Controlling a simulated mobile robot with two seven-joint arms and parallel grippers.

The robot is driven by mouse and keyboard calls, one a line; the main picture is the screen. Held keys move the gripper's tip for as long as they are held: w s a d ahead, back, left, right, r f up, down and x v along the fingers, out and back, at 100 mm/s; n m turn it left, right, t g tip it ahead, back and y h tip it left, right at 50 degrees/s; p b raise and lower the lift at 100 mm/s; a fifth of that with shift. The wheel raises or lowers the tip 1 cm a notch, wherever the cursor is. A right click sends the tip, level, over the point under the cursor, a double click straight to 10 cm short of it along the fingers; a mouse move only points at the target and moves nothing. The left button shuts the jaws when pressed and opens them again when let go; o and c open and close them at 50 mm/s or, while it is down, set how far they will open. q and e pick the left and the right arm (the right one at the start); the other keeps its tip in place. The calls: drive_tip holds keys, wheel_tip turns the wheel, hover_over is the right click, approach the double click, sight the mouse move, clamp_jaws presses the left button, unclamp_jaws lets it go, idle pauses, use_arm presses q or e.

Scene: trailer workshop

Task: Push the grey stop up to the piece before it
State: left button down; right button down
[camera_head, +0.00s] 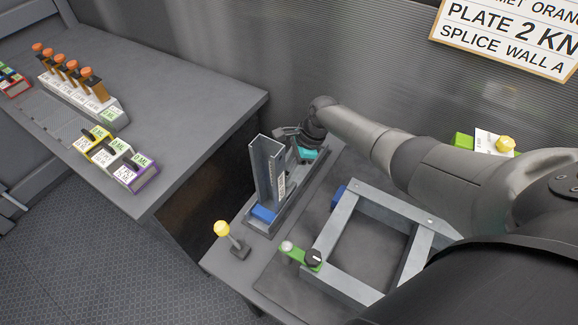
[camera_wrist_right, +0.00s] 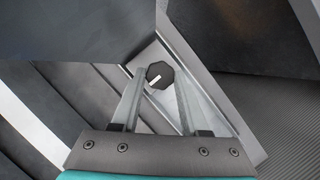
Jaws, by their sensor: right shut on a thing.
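In the head view an upright grey channel piece (camera_head: 265,170) with a white label stands in a long grey tray (camera_head: 290,207) on the bench. A blue block (camera_head: 263,214) lies at its near foot. My right gripper (camera_head: 306,155) is beyond the channel piece, low at the far end of the tray. In the right wrist view its fingers (camera_wrist_right: 158,78) are shut on a dark octagonal knob (camera_wrist_right: 160,74) over a grey metal surface. I take this knob as part of the grey stop; its body is mostly hidden. My left gripper is not in view.
A square grey frame (camera_head: 340,230) lies right of the tray, with a green clamp (camera_head: 300,256) at its near corner. A yellow-knobbed lever (camera_head: 230,236) stands at the tray's near end. A separate bench (camera_head: 190,120) with labelled racks is at left.

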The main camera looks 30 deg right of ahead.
drive_tip(key=shift+w+a+r, duration=0.2)
drive_tip(key=c, duration=0.8)
unclamp_jaws()
drive_tip(key=o, duration=0.4)
drive_tip(key=shift+s+d+f, duration=0.15)
drive_tip(key=shift+s, duration=0.05)
drive_tip(key=p+v, duration=0.2)
drive_tip(key=v, duration=1.3)
drive_tip(key=shift+d+p, duration=0.1)
drive_tip(key=shift+p, duration=0.25)
